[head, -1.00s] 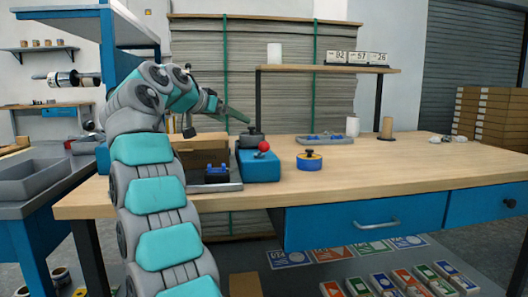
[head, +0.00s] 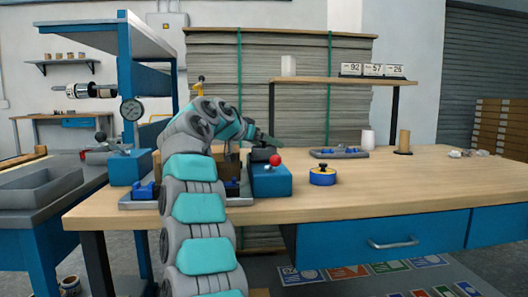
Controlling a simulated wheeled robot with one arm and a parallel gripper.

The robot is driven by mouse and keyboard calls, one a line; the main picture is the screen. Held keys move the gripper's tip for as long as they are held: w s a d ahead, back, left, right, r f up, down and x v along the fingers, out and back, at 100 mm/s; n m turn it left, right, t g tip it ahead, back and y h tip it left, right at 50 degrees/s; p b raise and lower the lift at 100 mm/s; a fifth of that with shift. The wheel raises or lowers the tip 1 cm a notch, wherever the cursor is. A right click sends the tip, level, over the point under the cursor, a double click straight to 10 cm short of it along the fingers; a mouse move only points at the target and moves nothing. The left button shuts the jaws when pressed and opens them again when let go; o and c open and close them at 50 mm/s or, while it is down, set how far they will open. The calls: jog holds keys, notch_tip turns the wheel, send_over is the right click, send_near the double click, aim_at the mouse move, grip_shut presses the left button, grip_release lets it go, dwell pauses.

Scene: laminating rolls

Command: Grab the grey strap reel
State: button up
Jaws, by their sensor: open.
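A dark grey reel (head: 262,154) with a knob, which seems to be the grey strap reel, sits on the bench behind a blue box with a red ball lever (head: 272,179). It shows only in part, between the box and my gripper. My gripper (head: 265,139) is at the end of my bent arm, just above the reel in the picture. Its dark fingers are seen edge-on and nothing shows held in them. I cannot tell whether they touch the reel.
The wooden bench (head: 400,188) is clear at front right. A grey tray (head: 338,153), a white roll (head: 367,139) and a brown roll (head: 403,142) stand farther back under a raised shelf (head: 335,80). A gauge (head: 132,110) stands left of my arm.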

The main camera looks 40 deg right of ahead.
jog(key=shift+c, duration=0.2)
jog(key=c, duration=1.5)
jog(key=shift+r, duration=0.15)
grip_shut()
